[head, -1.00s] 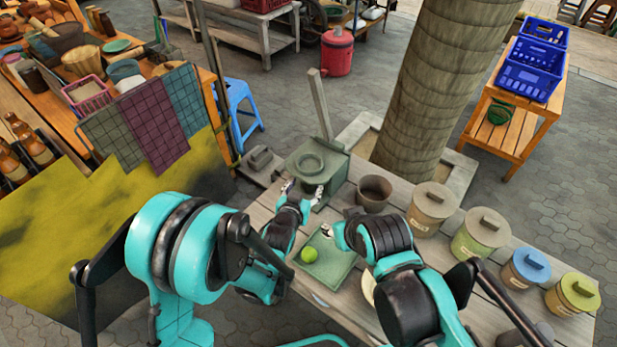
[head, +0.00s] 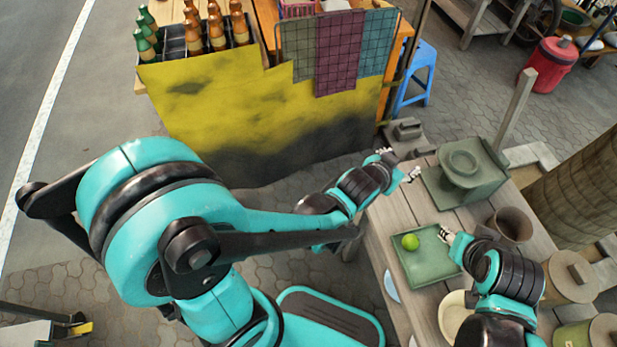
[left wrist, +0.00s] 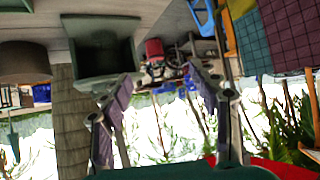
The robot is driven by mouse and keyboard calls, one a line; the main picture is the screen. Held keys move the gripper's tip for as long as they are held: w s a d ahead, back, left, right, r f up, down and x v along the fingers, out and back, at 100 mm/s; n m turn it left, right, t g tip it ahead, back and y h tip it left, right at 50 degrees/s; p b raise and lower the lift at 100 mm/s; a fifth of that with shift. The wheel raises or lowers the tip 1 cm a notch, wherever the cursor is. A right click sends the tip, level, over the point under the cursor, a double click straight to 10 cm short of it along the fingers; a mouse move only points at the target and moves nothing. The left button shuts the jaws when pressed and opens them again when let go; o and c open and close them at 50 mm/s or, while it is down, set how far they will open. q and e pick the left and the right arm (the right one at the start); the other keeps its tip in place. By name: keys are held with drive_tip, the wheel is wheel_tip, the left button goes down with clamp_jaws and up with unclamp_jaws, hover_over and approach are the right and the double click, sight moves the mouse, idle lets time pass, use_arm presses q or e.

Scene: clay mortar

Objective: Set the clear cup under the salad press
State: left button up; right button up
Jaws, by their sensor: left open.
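The salad press (head: 465,172), a green box-like body with a round top, stands at the far end of the wooden table. In the left wrist view the press (left wrist: 100,52) shows its dark open front, upside down. My left gripper (head: 400,165) is open and empty just left of the press, apart from it. Its spread fingers also show in the left wrist view (left wrist: 165,95), with nothing between them. My right gripper (head: 450,237) is at the right edge of the green tray; its jaws are too small to judge. I cannot make out the clear cup in either view.
The green tray (head: 423,268) holds a green lime (head: 410,242). A brown pot (head: 511,224) stands right of the press, with lidded canisters (head: 568,275) nearer. A cream bowl (head: 455,313) sits near my right arm. A yellow-draped stall (head: 255,110) lies beyond my left arm.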

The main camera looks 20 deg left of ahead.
use_arm(q)
drive_tip(key=s+a+r+n+g+y, duration=0.3)
drive_tip(key=s+a+n+g, duration=0.1)
drive_tip(key=s+a, duration=1.2)
drive_tip(key=a, duration=0.3)
drive_tip(key=shift+s+r+y, duration=0.2)
drive_tip(key=shift+s+y, duration=0.1)
drive_tip(key=shift+y, duration=0.1)
